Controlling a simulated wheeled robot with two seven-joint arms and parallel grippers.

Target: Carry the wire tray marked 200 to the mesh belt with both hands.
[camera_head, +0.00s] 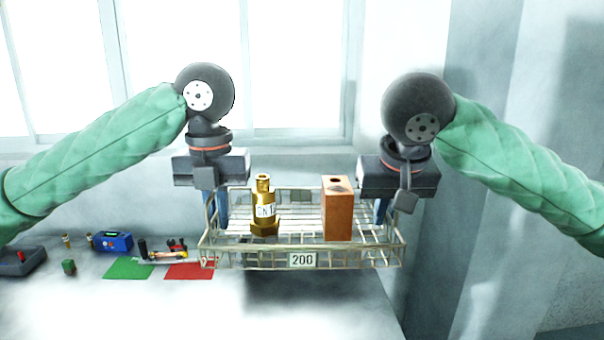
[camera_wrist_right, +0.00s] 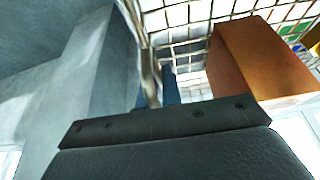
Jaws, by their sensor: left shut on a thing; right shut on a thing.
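The wire tray marked 200 (camera_head: 340,258) hangs level above the white table in the head view, with its label at the front. It holds a brass fitting (camera_head: 264,210) with a white label and an upright orange-brown block (camera_head: 338,212). My left gripper (camera_head: 215,212) is shut on the tray's left side, and my right gripper (camera_head: 381,210) is shut on its right side. In the right wrist view, the tray's mesh (camera_wrist_right: 190,35) and the block (camera_wrist_right: 255,65) show beyond the gripper. The mesh belt is not recognisable in either view.
On the table (camera_head: 150,310) at left lie a green mat (camera_head: 128,268), a red mat (camera_head: 190,271), a blue device (camera_head: 112,241), a small green block (camera_head: 68,267) and a dark box (camera_head: 20,260). The table's right edge ends below the tray; a grey wall stands at right.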

